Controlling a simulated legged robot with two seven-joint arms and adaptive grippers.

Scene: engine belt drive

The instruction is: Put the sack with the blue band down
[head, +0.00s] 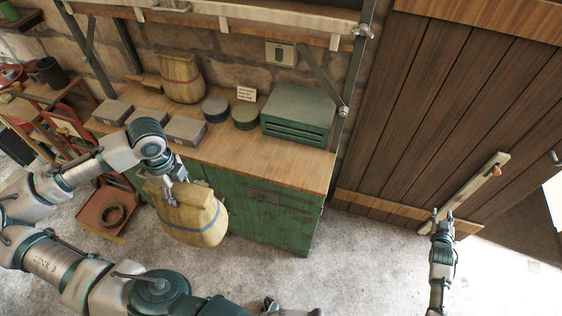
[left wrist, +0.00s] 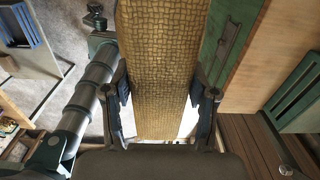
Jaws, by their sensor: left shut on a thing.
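The sack with the blue band (head: 190,217) is a tan woven bag. It hangs in the air in front of the green bench, below the level of its top. My left gripper (head: 172,192) is shut on its upper part. In the left wrist view the woven sack (left wrist: 158,70) fills the space between the two fingers of my left gripper (left wrist: 161,92); its band is not visible there.
Another sack, with a red band (head: 181,77), stands at the back of the wooden benchtop (head: 262,158). Grey boxes (head: 185,130), a blue round tin (head: 215,110), a green round tin (head: 245,116) and a green toolbox (head: 298,112) also stand there. The benchtop's front right is clear.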

